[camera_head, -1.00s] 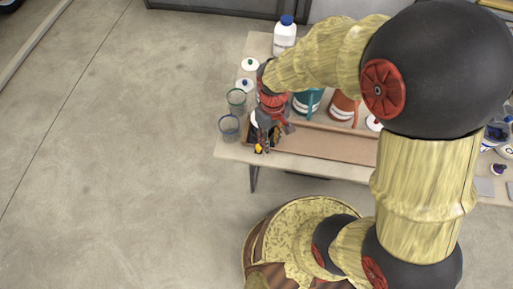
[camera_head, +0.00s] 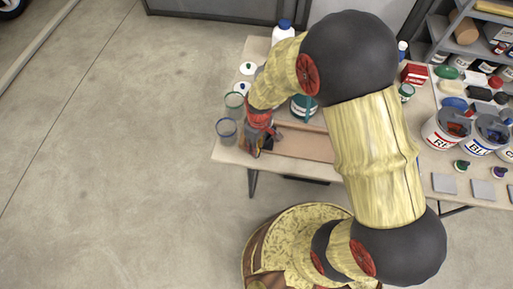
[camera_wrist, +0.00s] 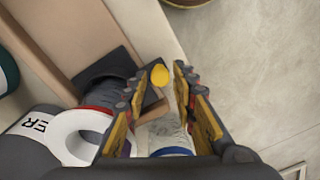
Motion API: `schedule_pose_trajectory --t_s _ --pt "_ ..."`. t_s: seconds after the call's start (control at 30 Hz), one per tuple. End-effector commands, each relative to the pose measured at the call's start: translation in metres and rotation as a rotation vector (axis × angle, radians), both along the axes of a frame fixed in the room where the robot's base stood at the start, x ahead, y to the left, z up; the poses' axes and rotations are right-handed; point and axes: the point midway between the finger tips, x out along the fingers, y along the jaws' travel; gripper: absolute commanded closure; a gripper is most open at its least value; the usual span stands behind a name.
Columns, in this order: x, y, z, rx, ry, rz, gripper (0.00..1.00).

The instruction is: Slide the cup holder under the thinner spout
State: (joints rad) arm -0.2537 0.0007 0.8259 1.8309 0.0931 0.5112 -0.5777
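The brown channel (camera_head: 305,147) runs along the table's front. My gripper (camera_head: 257,150) is low over its left end. A teal container (camera_head: 302,108) stands behind the channel.
A white bottle (camera_head: 283,32) is at the back. Paint buckets (camera_head: 447,128) and a shelf (camera_head: 468,38) are at right. Open floor lies left and in front.

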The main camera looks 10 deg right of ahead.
Motion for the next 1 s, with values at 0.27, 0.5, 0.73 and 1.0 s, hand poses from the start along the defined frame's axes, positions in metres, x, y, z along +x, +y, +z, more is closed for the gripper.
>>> schedule_pose_trajectory --t_s 0.27,0.5,0.73,1.0 --pt "0.0 0.0004 -0.008 0.0 -0.001 -0.001 0.73" --pt "-0.0001 0.0004 -0.0077 0.001 -0.001 -0.001 0.8" --pt "-0.0002 0.0004 -0.0077 0.001 -0.001 -0.001 0.93" --pt "-0.0003 0.0003 -0.0077 0.001 -0.001 -0.001 1.0"
